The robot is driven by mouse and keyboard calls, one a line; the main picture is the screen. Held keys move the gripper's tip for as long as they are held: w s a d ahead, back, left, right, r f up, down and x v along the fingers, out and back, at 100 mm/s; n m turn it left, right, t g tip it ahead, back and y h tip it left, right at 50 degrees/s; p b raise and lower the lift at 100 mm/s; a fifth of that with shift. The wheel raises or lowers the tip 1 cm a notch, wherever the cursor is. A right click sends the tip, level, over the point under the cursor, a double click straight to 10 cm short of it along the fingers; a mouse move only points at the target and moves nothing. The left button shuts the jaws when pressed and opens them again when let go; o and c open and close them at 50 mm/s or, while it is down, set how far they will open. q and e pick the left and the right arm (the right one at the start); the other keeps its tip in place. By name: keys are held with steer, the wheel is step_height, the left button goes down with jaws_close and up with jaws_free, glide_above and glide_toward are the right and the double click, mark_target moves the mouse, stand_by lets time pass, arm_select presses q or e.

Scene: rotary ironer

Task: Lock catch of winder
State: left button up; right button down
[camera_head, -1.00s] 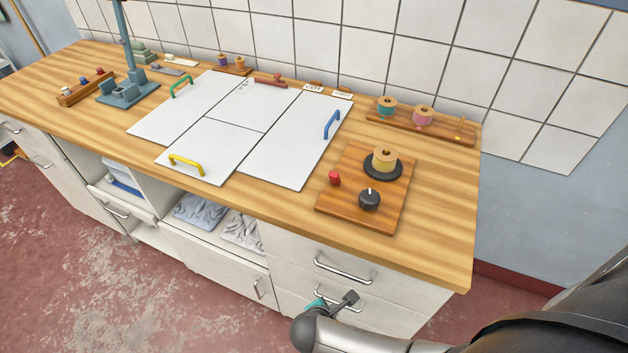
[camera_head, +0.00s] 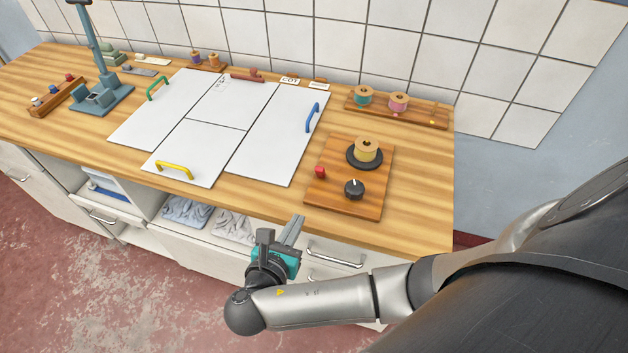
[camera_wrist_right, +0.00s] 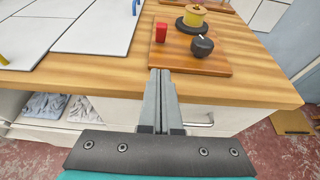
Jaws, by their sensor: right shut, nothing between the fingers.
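The winder is a brown wooden board (camera_head: 338,196) at the right of the worktop. It carries a yellow spool (camera_head: 367,149) on a black disc, a black knob (camera_head: 354,188) with a pale mark, and a small red catch (camera_head: 320,172) at its left edge. The right wrist view shows the red catch (camera_wrist_right: 161,32), the knob (camera_wrist_right: 202,46) and the spool (camera_wrist_right: 191,17). My right gripper (camera_head: 296,226) is shut and empty, in front of the counter edge and below the board. Its fingertips (camera_wrist_right: 160,74) point toward the board, apart from it. My left gripper is not in view.
White panels (camera_head: 272,135) with blue, yellow and green handles lie left of the board. A rack with spools (camera_head: 398,105) stands behind it. Drawers with metal handles (camera_head: 335,255) and shelves of folded cloth (camera_head: 187,211) are below the worktop. Bare wood lies right of the board.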

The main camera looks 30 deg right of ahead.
steer(key=b, duration=0.2)
glide_toward(319, 174)
steer(key=f, duration=0.1)
steer(key=w+d+f, duration=0.1)
steer(key=f, duration=0.2)
steer(key=shift+w+d, duration=0.2)
steer(key=shift+d, duration=0.05)
steer(key=shift+w+d+r+p, duration=0.5)
steer(key=shift+w+d+r, duration=0.15)
steer(key=shift+w+d, duration=0.15)
steer(key=shift+w+d+r, duration=0.2)
steer(key=shift+w+d, duration=0.1)
steer(key=shift+d, duration=0.2)
steer(key=shift+r, duration=0.1)
